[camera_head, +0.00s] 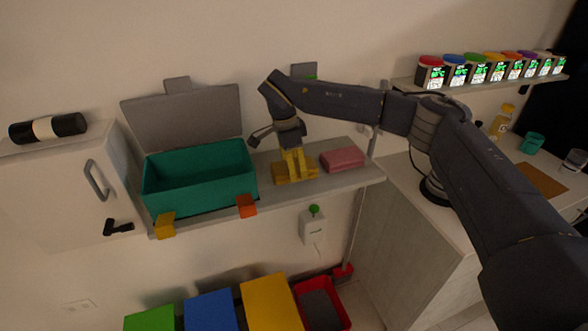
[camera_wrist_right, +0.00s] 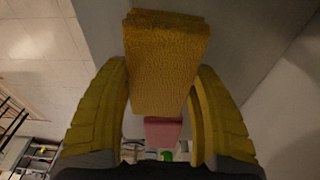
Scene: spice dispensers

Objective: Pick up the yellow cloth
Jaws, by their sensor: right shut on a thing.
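The yellow cloth (camera_wrist_right: 166,48) looks like a folded, thick rectangular pad. In the right wrist view it sits between the two yellow fingers of my right gripper (camera_wrist_right: 162,88), which are shut on it. In the head view my right gripper (camera_head: 292,160) points down over the grey shelf. The yellow cloth (camera_head: 308,174) shows low around the fingertips, at shelf level; its colour blends with the fingers, and I cannot tell if it is clear of the shelf. My left gripper is not in view.
A pink folded cloth (camera_head: 342,160) lies right of the gripper. An open teal box (camera_head: 200,205) with a raised grey lid stands close on the left. A row of spice dispensers (camera_head: 480,70) is on the upper right shelf. Coloured bins (camera_head: 270,300) stand below.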

